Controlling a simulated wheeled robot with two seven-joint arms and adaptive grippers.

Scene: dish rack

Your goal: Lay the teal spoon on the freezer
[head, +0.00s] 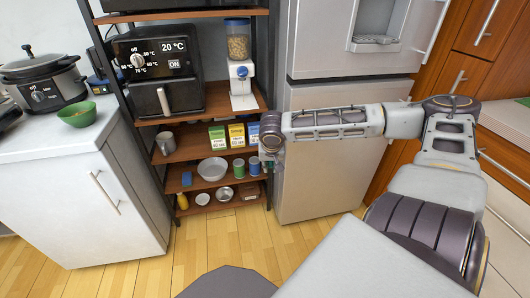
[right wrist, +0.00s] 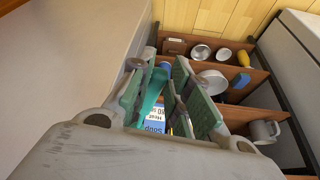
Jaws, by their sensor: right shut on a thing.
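The teal spoon (right wrist: 153,90) shows in the right wrist view between the green-padded fingers of my right gripper (right wrist: 160,84), which is shut on it. In the head view this gripper (head: 270,158) is small, partly hidden under the wrist, and points down in front of the shelf's right end. The spoon cannot be made out there. The tall grey two-door appliance, likely the freezer (head: 325,180), stands just right of the gripper, partly behind my right arm. Its top is out of view. My left gripper is not in view.
An open shelf rack (head: 190,150) beside the appliance holds an air fryer (head: 158,75), a cereal dispenser (head: 239,70), boxes, cans, bowls and a mug (head: 166,143). A white counter (head: 70,180) with a green bowl (head: 78,116) is at left. The wooden floor (head: 200,245) is clear.

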